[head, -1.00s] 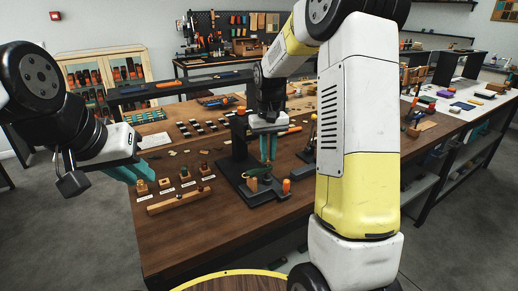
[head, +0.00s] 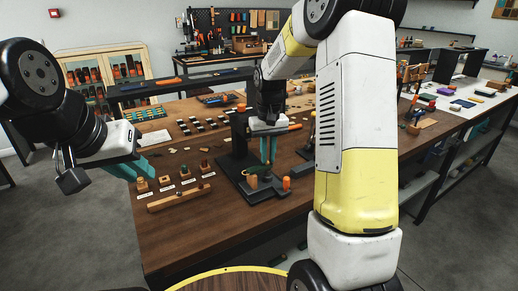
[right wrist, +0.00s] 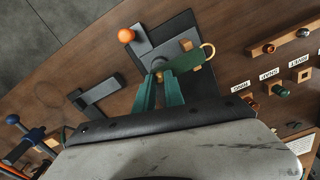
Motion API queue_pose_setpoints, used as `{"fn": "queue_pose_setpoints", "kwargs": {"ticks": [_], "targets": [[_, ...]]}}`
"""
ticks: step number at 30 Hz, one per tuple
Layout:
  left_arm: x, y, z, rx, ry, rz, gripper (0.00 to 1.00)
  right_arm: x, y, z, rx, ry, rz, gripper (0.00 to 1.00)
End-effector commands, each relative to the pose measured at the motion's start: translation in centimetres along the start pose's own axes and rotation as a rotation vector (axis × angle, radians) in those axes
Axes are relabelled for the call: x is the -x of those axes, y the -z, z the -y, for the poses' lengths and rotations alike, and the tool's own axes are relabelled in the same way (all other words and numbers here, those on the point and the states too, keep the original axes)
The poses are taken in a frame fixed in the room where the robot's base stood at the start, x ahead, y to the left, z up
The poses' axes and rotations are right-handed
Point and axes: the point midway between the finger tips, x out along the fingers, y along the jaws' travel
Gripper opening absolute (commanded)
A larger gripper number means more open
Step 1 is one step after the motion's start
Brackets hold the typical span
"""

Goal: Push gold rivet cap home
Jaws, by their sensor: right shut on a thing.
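My right gripper (head: 267,163) points down over the dark stamping press base, its teal fingers close together. In the right wrist view its fingertips (right wrist: 160,84) are shut on a small gold piece, apparently the gold rivet cap (right wrist: 159,76), mostly hidden by the fingers. A green strap (right wrist: 182,62) with a brass ring (right wrist: 207,52) lies right at the fingertips, over the press base (right wrist: 176,28). Whether the cap touches the strap is unclear. My left gripper (head: 133,169) is open and empty near the bench's left edge.
A small orange knob (right wrist: 126,35) stands at the press. Labelled die blocks (head: 185,173) and a wooden bar (head: 179,197) lie left of it. A grey bracket (right wrist: 96,98) lies on the other side. The front bench edge is clear.

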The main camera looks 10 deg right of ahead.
Motion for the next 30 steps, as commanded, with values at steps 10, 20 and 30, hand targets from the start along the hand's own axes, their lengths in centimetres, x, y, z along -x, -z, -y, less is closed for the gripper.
{"fn": "queue_pose_setpoints", "kwargs": {"ticks": [10,20,30], "targets": [[0.0,0.0,0.0,0.000,0.000,0.000,0.23,0.0,0.0,0.0,0.000,0.000,0.001,0.39],[0.0,0.0,0.0,0.000,0.000,0.000,0.23,1.0,0.1,0.0,0.000,0.000,-0.004,0.39],[0.0,0.0,0.0,0.000,0.000,0.000,0.23,6.5,0.1,0.1,0.001,0.001,-0.002,0.39]]}}
